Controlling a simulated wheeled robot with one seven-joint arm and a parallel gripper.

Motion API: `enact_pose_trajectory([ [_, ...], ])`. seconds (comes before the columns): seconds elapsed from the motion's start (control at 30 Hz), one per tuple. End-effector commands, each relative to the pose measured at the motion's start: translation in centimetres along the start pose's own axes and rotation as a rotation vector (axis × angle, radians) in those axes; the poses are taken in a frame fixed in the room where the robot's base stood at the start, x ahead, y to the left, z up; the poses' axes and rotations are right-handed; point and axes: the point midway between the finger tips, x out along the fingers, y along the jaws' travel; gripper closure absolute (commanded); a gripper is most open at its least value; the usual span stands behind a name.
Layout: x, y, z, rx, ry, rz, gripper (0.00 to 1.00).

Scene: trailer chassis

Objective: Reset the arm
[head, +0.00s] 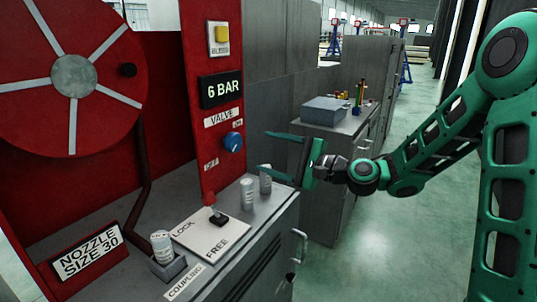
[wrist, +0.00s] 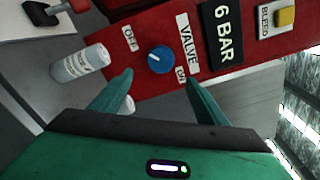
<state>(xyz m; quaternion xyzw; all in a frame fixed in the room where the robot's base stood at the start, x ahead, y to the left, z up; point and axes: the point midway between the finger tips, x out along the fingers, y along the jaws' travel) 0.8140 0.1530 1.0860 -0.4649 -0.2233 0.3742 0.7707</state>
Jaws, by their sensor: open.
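My gripper (head: 275,157) is open and empty in front of the red panel, at the height of the blue valve knob (head: 233,142). In the wrist view, my gripper (wrist: 158,82) has its two green fingers spread below the blue knob (wrist: 160,60), apart from it as far as I can tell. The knob sits between an OFF label and an ON label, and its white mark points toward OFF. My green arm reaches in from the right of the head view.
Below the panel, a grey bench holds two white cylinders (head: 248,194) near my gripper, a red-tipped LOCK/FREE lever (head: 209,200) and another cylinder in a COUPLING holder (head: 170,268). A large red reel (head: 110,75) stands left. Floor on the right is free.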

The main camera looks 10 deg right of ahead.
Motion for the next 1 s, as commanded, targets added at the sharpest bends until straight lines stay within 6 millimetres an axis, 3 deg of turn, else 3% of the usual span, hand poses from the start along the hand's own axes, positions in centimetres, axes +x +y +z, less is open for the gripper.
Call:
enact_pose_trajectory([
  [0.2, -1.0, 2.3, -0.2, -0.137, 0.032, 0.120, 0.32],
  [0.37, -5.1, 6.8, -2.0, -0.399, 0.108, 0.394, 0.32],
  [0.57, -14.7, 10.4, -5.2, -0.649, 0.212, 0.779, 0.32],
  [0.7, -23.1, 11.4, -6.1, -0.729, 0.273, 1.028, 0.32],
  [0.87, -33.3, 12.0, -4.9, -0.721, 0.319, 1.277, 0.32],
  [1.0, -41.4, 12.9, -1.9, -0.643, 0.328, 1.435, 0.32],
])
